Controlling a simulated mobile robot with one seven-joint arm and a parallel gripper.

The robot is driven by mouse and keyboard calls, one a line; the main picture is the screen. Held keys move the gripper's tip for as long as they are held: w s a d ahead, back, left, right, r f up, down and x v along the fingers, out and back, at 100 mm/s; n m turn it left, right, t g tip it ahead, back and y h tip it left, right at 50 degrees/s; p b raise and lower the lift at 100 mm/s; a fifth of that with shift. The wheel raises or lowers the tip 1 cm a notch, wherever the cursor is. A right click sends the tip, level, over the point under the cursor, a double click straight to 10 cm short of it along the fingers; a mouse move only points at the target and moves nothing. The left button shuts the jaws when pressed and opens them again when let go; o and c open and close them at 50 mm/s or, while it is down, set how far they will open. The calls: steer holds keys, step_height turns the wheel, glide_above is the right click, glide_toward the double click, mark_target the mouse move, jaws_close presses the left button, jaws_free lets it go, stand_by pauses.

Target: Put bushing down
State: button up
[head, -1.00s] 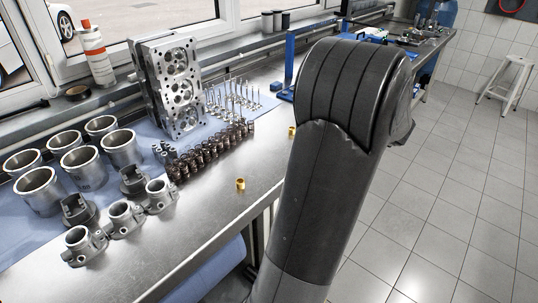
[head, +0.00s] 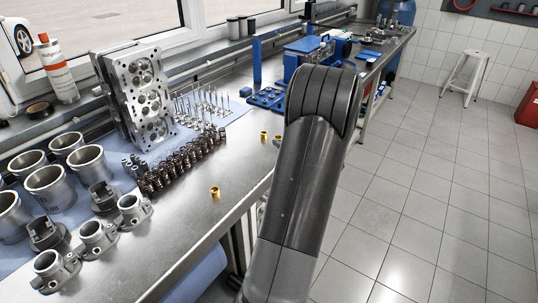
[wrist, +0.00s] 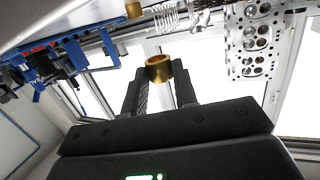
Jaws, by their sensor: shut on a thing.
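A brass bushing (wrist: 159,68) sits between the fingertips of my gripper (wrist: 158,76) in the wrist view, and the jaws are shut on it. Another brass bushing (wrist: 133,9) shows on the bench at the top of the wrist view. In the head view one brass bushing (head: 215,192) stands on bare metal near the front edge of the bench (head: 190,222). Further back, a bushing (head: 263,135) and a brass piece (head: 278,139) show beside my arm. My arm hides the gripper in the head view.
A blue tray (head: 268,97) and blue fixture lie further back. Bare metal runs along the front edge.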

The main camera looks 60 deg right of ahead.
glide_above(273, 158)
step_height(273, 158, down, 3)
steer(key=shift+w+r, duration=0.15)
steer(key=shift+r, duration=0.05)
steer(key=shift+f, duration=1.95)
steer(key=shift+f, duration=0.1)
steer(key=o, duration=1)
steer(key=shift+f, duration=0.1)
